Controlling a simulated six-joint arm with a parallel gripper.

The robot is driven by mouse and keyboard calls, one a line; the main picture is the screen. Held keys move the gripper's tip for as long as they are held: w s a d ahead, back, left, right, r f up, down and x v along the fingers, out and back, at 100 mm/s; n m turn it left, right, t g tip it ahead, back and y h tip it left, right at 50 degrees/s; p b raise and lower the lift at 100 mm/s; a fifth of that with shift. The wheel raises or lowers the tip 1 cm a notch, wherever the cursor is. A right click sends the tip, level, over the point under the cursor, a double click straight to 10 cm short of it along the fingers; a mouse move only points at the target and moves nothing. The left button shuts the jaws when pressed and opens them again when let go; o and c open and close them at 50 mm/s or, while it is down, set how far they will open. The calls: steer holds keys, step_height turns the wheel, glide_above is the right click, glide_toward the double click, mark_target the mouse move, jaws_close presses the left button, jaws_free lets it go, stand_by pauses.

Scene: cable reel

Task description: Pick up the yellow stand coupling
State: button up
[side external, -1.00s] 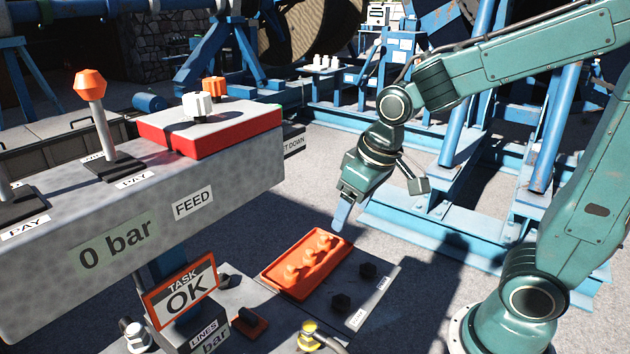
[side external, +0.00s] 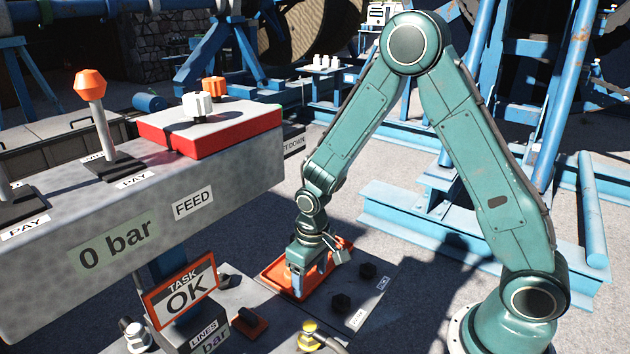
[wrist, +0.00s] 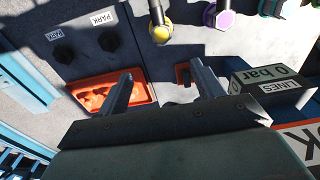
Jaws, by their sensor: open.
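The yellow stand coupling (side external: 308,334) sits on the grey panel at the bottom of the side view, with a dark hose leading off to the right. It also shows at the top middle of the wrist view (wrist: 162,34), on the end of its hose. My gripper (side external: 297,288) points down over the orange tray, behind the coupling. In the wrist view the gripper (wrist: 162,72) has its fingers wide apart, with nothing between them. The coupling lies beyond the fingertips, apart from them.
The orange tray (side external: 273,277) is partly hidden by my gripper. Two black posts (side external: 341,303) and a PARK label (wrist: 107,32) are beside it. A purple coupling (wrist: 219,16) is near the yellow one. The TASK OK sign (side external: 183,290) and grey control box (side external: 110,240) stand left.

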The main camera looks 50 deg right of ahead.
glide_above(311, 327)
step_height(311, 327, down, 5)
steer(key=shift+w+r+g, duration=0.15)
steer(key=shift+r+g, duration=0.05)
steer(key=shift+g, duration=0.1)
steer(key=shift+f, duration=4.25)
steer(key=shift+f, duration=0.1)
steer(key=shift+f, duration=2.5)
